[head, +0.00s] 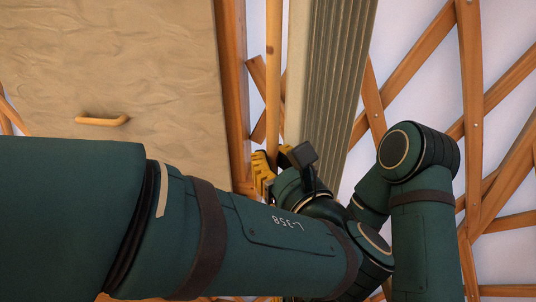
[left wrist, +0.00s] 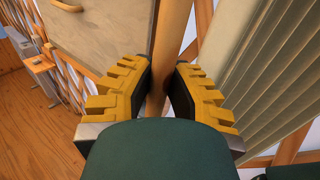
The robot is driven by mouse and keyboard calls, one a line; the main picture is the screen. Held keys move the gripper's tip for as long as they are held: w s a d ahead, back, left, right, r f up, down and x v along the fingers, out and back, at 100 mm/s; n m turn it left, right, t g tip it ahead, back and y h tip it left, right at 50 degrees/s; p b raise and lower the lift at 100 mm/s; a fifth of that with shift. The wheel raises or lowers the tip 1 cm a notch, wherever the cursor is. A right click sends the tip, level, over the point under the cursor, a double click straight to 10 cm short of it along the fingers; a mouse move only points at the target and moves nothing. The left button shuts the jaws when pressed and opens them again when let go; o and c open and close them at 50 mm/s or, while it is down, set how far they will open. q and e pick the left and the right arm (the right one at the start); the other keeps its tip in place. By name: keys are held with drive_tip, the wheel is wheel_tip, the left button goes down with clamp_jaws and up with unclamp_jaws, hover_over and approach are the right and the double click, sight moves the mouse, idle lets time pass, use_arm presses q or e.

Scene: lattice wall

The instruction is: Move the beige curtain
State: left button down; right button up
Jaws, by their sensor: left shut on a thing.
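A pleated grey-beige curtain (head: 335,75) hangs in narrow vertical folds right of the middle in the head view, with a smooth cream strip along its left edge. It also fills the right side of the left wrist view (left wrist: 275,70). A round upright wooden pole (head: 273,70) stands just left of the curtain. My left gripper (head: 265,170) is shut on this pole, which runs between its yellow fingers in the left wrist view (left wrist: 166,75). The contact itself is partly hidden by the fingers. My right gripper is not in view.
A large beige panel (head: 110,60) with a wooden handle (head: 102,121) stands at the left, beside an upright wooden frame (head: 232,85). A crossed wooden lattice (head: 470,75) over a pale wall fills the right. A wooden floor (left wrist: 35,130) shows at lower left in the wrist view.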

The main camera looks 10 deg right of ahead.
use_arm(q)
drive_tip(key=shift+d, duration=0.15)
drive_tip(key=c, duration=0.9)
unclamp_jaws()
drive_tip(key=shift+s+d, duration=0.1)
drive_tip(key=shift+d, duration=0.1)
drive_tip(key=shift+a, duration=0.15)
